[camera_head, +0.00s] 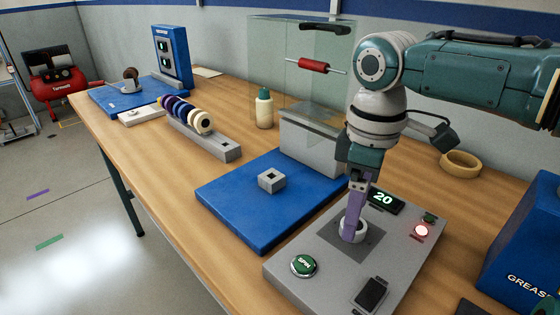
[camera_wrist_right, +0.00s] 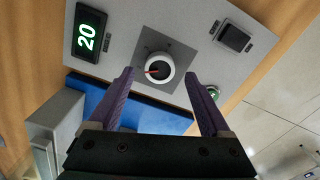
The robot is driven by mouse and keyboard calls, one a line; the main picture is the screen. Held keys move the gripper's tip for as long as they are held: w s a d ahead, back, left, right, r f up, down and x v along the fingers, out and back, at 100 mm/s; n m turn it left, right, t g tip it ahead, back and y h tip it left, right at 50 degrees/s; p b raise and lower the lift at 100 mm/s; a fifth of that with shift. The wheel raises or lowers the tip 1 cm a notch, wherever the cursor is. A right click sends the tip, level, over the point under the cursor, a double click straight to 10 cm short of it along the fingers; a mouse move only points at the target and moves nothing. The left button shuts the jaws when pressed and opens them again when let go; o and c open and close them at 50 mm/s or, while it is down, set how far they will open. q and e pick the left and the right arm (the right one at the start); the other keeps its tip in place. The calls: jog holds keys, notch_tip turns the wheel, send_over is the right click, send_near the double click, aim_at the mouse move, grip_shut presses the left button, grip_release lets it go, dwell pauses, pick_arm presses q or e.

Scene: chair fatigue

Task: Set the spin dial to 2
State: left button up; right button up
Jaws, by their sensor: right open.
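The spin dial (camera_head: 363,231) is a round white knob on a dark square plate on the grey control panel (camera_head: 310,243). In the right wrist view, the dial (camera_wrist_right: 163,62) has a red pointer mark across its dark face. The green display (camera_head: 383,198) reads 20, also in the right wrist view (camera_wrist_right: 88,34). My right gripper (camera_head: 352,230) points down over the dial, its purple fingers hiding part of it. In the right wrist view, the open fingers (camera_wrist_right: 159,75) stand apart on either side below the knob; contact cannot be told. My left gripper is not in view.
The panel also carries a green SPIN button (camera_head: 304,266), a black rocker switch (camera_head: 370,293) and a lit red lamp (camera_head: 421,230). A blue base (camera_head: 235,210) with a clear guard (camera_head: 275,75) stands behind. A blue grease box (camera_head: 525,240) is at right.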

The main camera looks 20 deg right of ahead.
notch_tip(320, 180, up, 8)
jog(key=shift+p, duration=0.3)
jog(key=shift+f, duration=0.1)
